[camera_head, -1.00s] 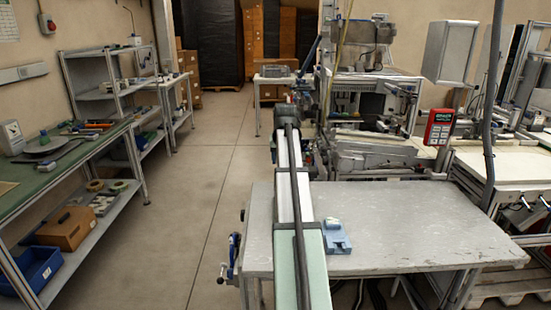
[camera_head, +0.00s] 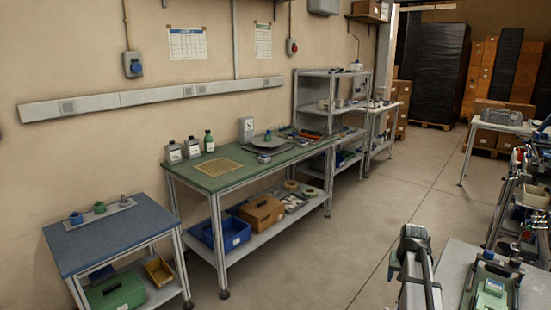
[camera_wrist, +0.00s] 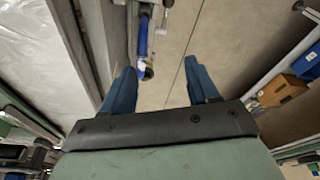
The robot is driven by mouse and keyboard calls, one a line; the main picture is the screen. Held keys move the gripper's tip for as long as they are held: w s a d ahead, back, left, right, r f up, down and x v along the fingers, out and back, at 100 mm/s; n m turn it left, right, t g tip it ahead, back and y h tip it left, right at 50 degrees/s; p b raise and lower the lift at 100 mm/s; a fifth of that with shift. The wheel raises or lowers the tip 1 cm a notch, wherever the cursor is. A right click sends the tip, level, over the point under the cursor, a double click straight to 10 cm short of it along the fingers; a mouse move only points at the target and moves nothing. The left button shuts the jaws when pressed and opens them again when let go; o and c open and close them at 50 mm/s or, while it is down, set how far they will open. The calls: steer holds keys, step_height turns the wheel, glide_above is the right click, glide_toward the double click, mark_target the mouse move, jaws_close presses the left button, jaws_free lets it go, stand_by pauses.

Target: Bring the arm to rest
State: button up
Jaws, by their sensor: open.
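My gripper (camera_wrist: 160,67) shows in the wrist view as two blue fingers spread apart on a dark crossbar, with a pale green body below. It is open, and nothing is between the fingers. Beyond the fingertips lies the bare floor (camera_wrist: 180,35), with a blue clamp (camera_wrist: 143,35) beside the left finger. In the head view, a grey and green upright part at the lower right may belong to my arm, but I cannot tell. The gripper's fingers do not clearly show there.
A grey bench (camera_wrist: 35,45) lies left in the wrist view. In the head view, a green-topped workbench (camera_head: 215,180) bears bottles and tools, with a brown box (camera_head: 262,212) on its lower shelf. A blue-topped table (camera_head: 110,238) stands at lower left. The aisle floor (camera_head: 345,255) is clear.

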steer(key=s+a+f+n+g, duration=0.1)
steer(key=s+a+f+n, duration=0.1)
steer(key=s+a+f, duration=0.6)
steer(key=s+a+f+n+g+y, duration=0.15)
steer(key=a+f, duration=0.45)
steer(key=a, duration=0.6)
steer(key=s+a+f+n, duration=0.2)
steer(key=s+a+f, duration=0.4)
steer(key=a, duration=0.4)
steer(key=s+f+g, duration=0.3)
steer(key=s+f, duration=0.8)
steer(key=s, duration=0.3)
steer(key=s+f+g, duration=0.3)
steer(key=s+f, duration=0.7)
steer(key=s, duration=0.4)
steer(key=shift+d+f+g, duration=0.35)
steer(key=shift+d, duration=0.05)
steer(key=shift+m, duration=0.25)
